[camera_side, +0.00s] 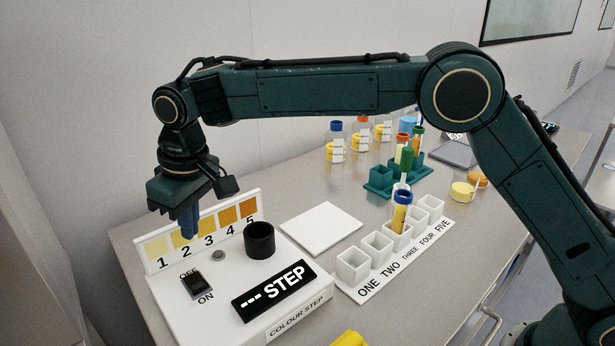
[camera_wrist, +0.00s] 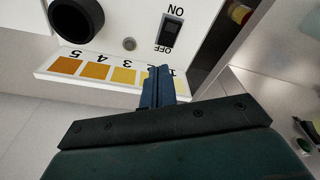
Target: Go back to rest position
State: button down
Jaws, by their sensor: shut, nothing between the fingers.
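My gripper (camera_side: 190,232) is shut and empty, with its blue fingers pointing down. In the side view it hangs in front of the colour chart (camera_side: 205,232), hiding part of it. In the wrist view my gripper (camera_wrist: 160,72) shows near the chart (camera_wrist: 95,68) and partly covers the low-numbered end. I cannot tell exactly how far the fingertips are from the chart or the white colour-step device (camera_side: 222,292). The device's OFF/ON switch (camera_side: 197,285) lies just below the fingers in the side view; the switch also shows in the wrist view (camera_wrist: 169,32).
A black cup (camera_side: 259,240) stands on the device. The numbered rack (camera_side: 352,266) holds a yellow-filled tube (camera_side: 400,215). A teal rack (camera_side: 381,178) with tubes, several bottles (camera_side: 336,148) and a white plate (camera_side: 320,228) stand beyond. Something yellow (camera_side: 348,338) lies at the front edge.

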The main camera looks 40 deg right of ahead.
jog(key=s+d+r+m+t, duration=0.1)
jog(key=s+d+r, duration=0.3)
jog(key=d, duration=0.3)
jog(key=s+d+r+m, duration=0.1)
jog(key=s+d+r, duration=0.3)
jog(key=d, duration=0.4)
jog(key=s+d+r+m+t, duration=0.1)
jog(key=s+d+r, duration=0.4)
jog(key=d, duration=0.2)
jog(key=s+d+f+m+t, duration=0.1)
jog(key=s+d+f, duration=0.2)
jog(key=s, duration=0.7)
jog(key=s+d+f+m+t, duration=0.1)
jog(key=s+d+f, duration=0.2)
jog(key=s+d, duration=0.5)
jog(key=shift+s+f+m+h, duration=0.2)
jog(key=shift+s+m+h, duration=0.2)
jog(key=shift+s, duration=0.45)
jog(key=shift+d, duration=0.1)
